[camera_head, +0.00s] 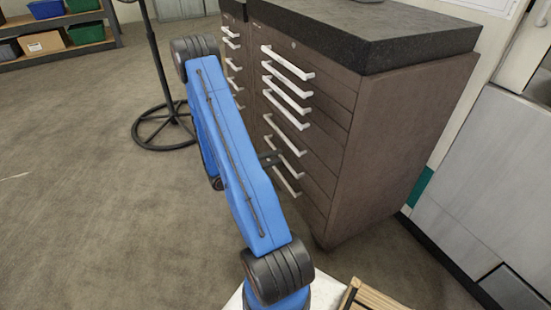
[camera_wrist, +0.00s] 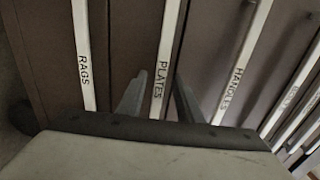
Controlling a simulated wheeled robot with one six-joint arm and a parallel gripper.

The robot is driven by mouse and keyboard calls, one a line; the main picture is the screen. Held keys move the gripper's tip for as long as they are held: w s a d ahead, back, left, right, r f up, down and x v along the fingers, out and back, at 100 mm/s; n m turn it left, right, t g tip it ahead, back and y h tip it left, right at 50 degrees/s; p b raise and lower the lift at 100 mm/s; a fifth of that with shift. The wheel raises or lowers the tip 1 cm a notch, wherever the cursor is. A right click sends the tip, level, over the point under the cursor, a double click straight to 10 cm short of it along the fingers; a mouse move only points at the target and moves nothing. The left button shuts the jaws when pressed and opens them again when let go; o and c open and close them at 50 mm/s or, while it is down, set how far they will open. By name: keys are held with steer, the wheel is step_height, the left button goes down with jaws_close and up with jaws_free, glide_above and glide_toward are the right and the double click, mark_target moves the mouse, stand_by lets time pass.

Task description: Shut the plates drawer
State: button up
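The drawer handle labelled PLATES (camera_wrist: 171,40) is a pale bar in the middle of the wrist view. My gripper (camera_wrist: 161,80) is open, with one dark finger on each side of this bar; I cannot tell whether either finger touches it. In the head view the dark brown cabinet (camera_head: 390,140) stands right of centre. My blue arm reaches along its front, and my gripper (camera_head: 269,158) shows partly at the lower handles, mostly hidden by the arm. The drawer fronts look nearly flush; any small gap at the plates drawer is hard to make out.
The RAGS handle (camera_wrist: 83,40) and the HANDLES handle (camera_wrist: 249,40) lie close on either side. A black round-footed stand (camera_head: 165,127) is left of the cabinet. A wooden slatted item (camera_head: 370,298) is at the bottom. Open floor (camera_head: 80,200) lies left.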

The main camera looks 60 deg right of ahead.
steer(key=v, duration=1.7)
steer(key=s+a+r+m+t+y, duration=0.4)
steer(key=s+a+r+m+y, duration=0.1)
steer(key=a+r+m, duration=0.5)
steer(key=s+a+r+m+t+y, duration=0.5)
steer(key=s+a+r+m, duration=0.1)
steer(key=a+r+m, duration=0.4)
steer(key=s+a+r+m+t+y, duration=0.4)
steer(key=s+a+r+m+y, duration=0.1)
steer(key=a+r+m, duration=0.5)
steer(key=shift+s+r+t+y, duration=0.3)
steer(key=shift+s+r+y, duration=0.1)
steer(key=shift+s+r, duration=0.1)
steer(key=shift+a, duration=0.1)
stand_by(0.5)
